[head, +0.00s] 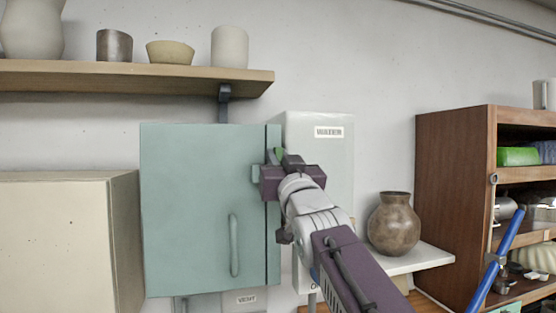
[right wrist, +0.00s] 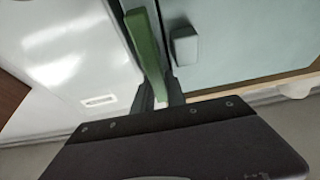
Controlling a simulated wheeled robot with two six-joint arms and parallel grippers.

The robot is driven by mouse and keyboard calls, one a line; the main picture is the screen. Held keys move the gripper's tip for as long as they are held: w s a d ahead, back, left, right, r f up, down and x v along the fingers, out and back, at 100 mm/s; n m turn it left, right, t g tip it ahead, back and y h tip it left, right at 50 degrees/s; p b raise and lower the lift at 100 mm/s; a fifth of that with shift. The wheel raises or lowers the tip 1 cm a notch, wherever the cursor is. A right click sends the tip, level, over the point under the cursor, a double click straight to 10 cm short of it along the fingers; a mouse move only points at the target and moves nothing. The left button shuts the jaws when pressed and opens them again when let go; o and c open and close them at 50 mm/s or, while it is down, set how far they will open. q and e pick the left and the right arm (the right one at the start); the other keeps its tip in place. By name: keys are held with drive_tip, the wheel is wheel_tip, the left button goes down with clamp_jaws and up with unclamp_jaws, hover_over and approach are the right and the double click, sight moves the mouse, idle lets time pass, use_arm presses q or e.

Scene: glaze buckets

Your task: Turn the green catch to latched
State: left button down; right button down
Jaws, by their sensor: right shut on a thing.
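The green catch (right wrist: 147,42) is a long narrow lever beside the seam between the pale teal cabinet door (right wrist: 235,45) and the white box side. In the right wrist view my right gripper (right wrist: 157,90) is shut on the catch, a dark finger on each side of it. A small grey-teal block (right wrist: 184,46) on the door sits beside the catch, apart from it. The teal door (head: 190,190) looks closed. My left gripper is not in view.
A white box marked WATER (head: 335,160) stands behind the gripper on the right. A brown vase (head: 394,224) sits on a white ledge. A wooden shelf (head: 130,75) with pots hangs above the cabinet. A beige box (head: 60,240) stands at left, a brown bookcase (head: 452,190) at right.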

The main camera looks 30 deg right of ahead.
drive_tip(key=shift+d+f+m+h+b, duration=0.25)
drive_tip(key=shift+m+b, duration=0.45)
drive_tip(key=shift+b, duration=1.05)
drive_tip(key=shift+f+m+h+b, duration=0.1)
drive_tip(key=shift+m+h+b, duration=0.45)
drive_tip(key=shift+b, duration=1.15)
drive_tip(key=shift+s+d+f+m+g+h+p, duration=0.15)
drive_tip(key=shift+d+f+m+g+h+p, duration=0.75)
drive_tip(key=shift+m, duration=2.4)
drive_tip(key=shift+s+d+f+m+g+h+p, duration=0.25)
drive_tip(key=shift+m+g, duration=1.25)
drive_tip(key=shift+m, duration=1.85)
drive_tip(key=shift+d+f+m+g+h+p, duration=0.35)
drive_tip(key=shift+m+g+h+p, duration=0.6)
drive_tip(key=shift+m, duration=2.35)
drive_tip(key=shift+f+g+y+b, duration=0.15)
drive_tip(key=shift+g+y+b, duration=0.2)
drive_tip(key=shift+y, duration=0.05)
drive_tip(key=c, duration=1.4)
unclamp_jaws()
drive_tip(key=shift+o, duration=0.2)
drive_tip(key=b+v, duration=0.2)
drive_tip(key=v, duration=0.7)
drive_tip(key=shift+s, duration=0.4)
